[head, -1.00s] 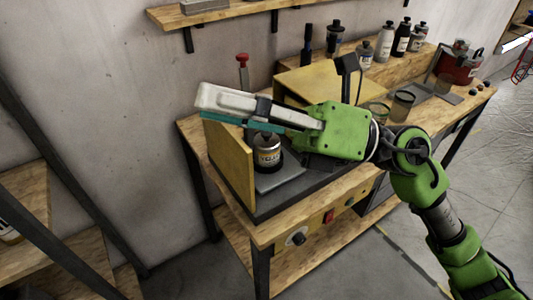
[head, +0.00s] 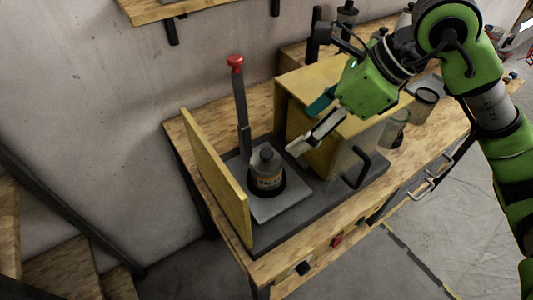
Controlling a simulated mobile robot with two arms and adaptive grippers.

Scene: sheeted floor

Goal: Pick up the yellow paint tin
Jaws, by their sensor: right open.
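The paint tin (head: 266,174) is a small grey container with a dark cap and a tan label band; the lettering is too small to read surely now. It stands upright on a light grey plate (head: 289,203) between a yellow upright panel (head: 217,178) and a yellow box-like housing (head: 318,85). My right gripper (head: 309,126) comes in from the upper right, open and empty. Its white-tipped and teal fingers are apart, in front of the housing, to the right of the tin and not touching it. My left gripper is not in view.
A dark post with a red knob (head: 235,62) rises just behind the tin. A black handle (head: 357,169) juts from the housing's front. Glass jars (head: 393,128) stand to its right on the wooden bench. A shelf (head: 150,10) hangs above.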

